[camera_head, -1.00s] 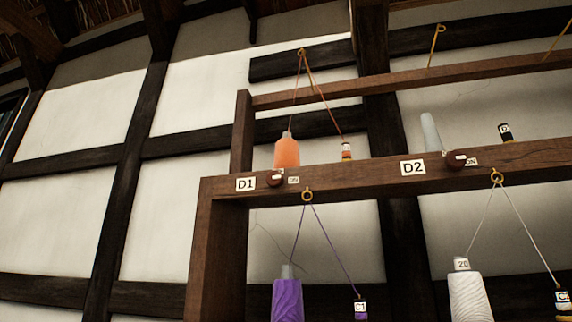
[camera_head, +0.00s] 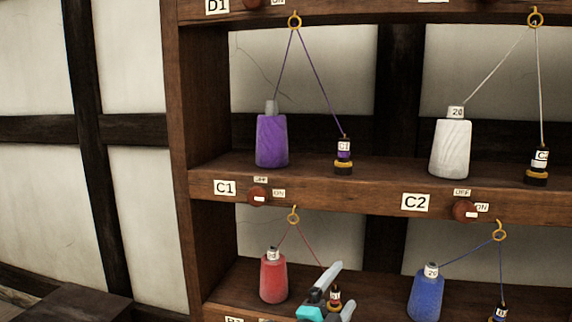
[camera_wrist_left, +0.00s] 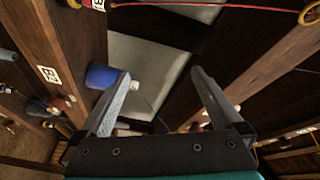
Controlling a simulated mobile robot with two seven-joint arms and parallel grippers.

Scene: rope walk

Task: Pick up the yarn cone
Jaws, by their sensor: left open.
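Several yarn cones stand upright on the wooden rack; the frames do not show which one is meant. A purple cone (camera_head: 272,140) and a white cone (camera_head: 450,148) are on the upper shelf. A red cone (camera_head: 273,279) and a blue cone (camera_head: 426,298) are on the shelf below. My left gripper (camera_head: 342,289) is open and empty, low in the head view, between the red and blue cones in the picture. In the left wrist view, a blue object (camera_wrist_left: 101,76), probably a cone, shows beside the left finger of the open gripper (camera_wrist_left: 160,74). My right gripper is out of view.
Thread runs from cones up through brass rings (camera_head: 294,20) to small labelled spools (camera_head: 343,155). Shelf edges carry plates C1 (camera_head: 225,188) and C2 (camera_head: 415,202) with round knobs (camera_head: 257,196). A dark post (camera_head: 195,150) bounds the rack's left side.

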